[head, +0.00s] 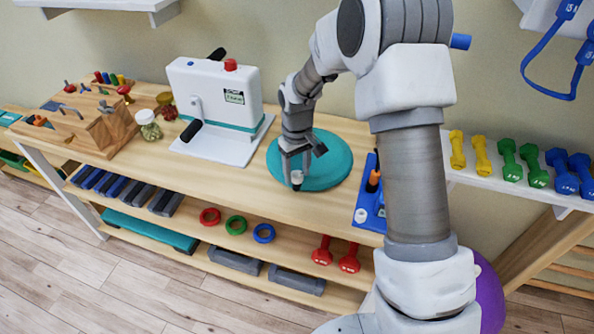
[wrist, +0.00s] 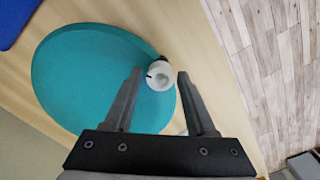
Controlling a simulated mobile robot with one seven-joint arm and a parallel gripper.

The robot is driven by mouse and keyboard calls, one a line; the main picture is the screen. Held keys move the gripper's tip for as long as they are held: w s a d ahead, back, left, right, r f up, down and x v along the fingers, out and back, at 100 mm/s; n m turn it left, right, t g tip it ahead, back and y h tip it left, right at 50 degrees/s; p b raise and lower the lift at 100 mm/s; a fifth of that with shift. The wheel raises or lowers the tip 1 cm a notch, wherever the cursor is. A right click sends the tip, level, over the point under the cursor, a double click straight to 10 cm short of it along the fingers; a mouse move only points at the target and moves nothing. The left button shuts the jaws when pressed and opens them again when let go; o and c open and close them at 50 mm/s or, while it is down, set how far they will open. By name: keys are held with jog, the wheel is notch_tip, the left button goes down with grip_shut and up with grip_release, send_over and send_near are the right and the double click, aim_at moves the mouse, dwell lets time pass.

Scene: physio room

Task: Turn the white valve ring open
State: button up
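The white valve ring (wrist: 160,78) is a small round piece with a dark mark on it, at the edge of the round teal cushion (wrist: 90,85). In the head view the ring (head: 297,177) shows at the cushion's front edge (head: 335,160), just below my gripper (head: 296,166). In the wrist view my gripper (wrist: 160,73) is open, pointing at the ring, with one finger on each side. A narrow gap shows between the ring and each finger. A dark part behind the ring is partly hidden.
The cushion lies on a wooden bench (head: 230,183). A white machine with black handles (head: 215,95) stands to the left. A blue board (head: 368,200) with small parts is close on the right. Dumbbells (head: 508,160) line a shelf further right.

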jog(key=shift+o, duration=0.7)
